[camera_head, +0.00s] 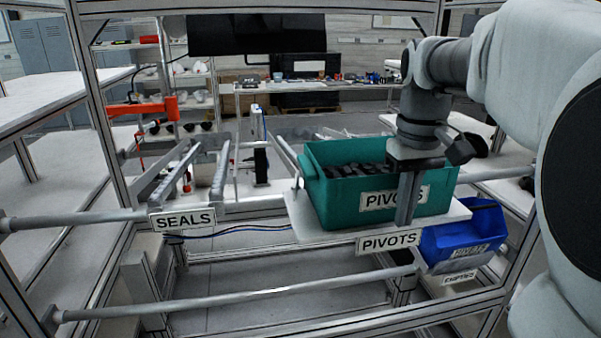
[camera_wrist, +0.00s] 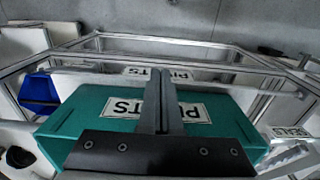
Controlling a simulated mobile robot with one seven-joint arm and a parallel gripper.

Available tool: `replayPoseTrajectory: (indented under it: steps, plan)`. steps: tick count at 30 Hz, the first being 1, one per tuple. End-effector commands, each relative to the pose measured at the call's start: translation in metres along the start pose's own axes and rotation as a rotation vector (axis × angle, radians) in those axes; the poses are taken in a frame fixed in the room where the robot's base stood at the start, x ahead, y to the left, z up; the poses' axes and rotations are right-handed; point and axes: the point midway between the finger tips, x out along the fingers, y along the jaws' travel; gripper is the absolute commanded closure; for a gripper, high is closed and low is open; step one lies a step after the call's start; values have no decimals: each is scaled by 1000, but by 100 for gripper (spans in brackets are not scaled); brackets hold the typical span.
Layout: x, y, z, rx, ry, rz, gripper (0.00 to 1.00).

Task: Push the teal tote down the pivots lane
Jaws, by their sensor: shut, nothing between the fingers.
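The teal tote (camera_head: 330,203) carries a PIVOTS label and holds several dark parts. It sits on a white board (camera_head: 300,222) at the near end of the pivots lane, above a PIVOTS sign (camera_head: 388,242). My gripper (camera_head: 404,222) is shut and points down at the tote's near side, in front of its label. In the wrist view the teal tote (camera_wrist: 70,118) fills the middle, and the shut fingers of my gripper (camera_wrist: 158,130) cross its label. I cannot tell whether the fingers touch the tote wall.
A SEALS sign (camera_head: 182,219) marks the empty-looking lane at left. A blue bin (camera_head: 462,236) hangs low at right beside an EMPTIES sign (camera_head: 460,277). Metal frame posts and rails surround the lanes. A bench (camera_head: 310,86) with small items stands behind.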

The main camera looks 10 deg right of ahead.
Motion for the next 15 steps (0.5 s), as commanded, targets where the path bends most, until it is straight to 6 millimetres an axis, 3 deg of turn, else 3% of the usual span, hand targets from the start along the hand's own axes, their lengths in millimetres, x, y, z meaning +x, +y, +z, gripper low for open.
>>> replayPoseTrajectory:
  steps: [15]
  plan:
    - [-2, 0, -20, 0, -1, 0, 100]
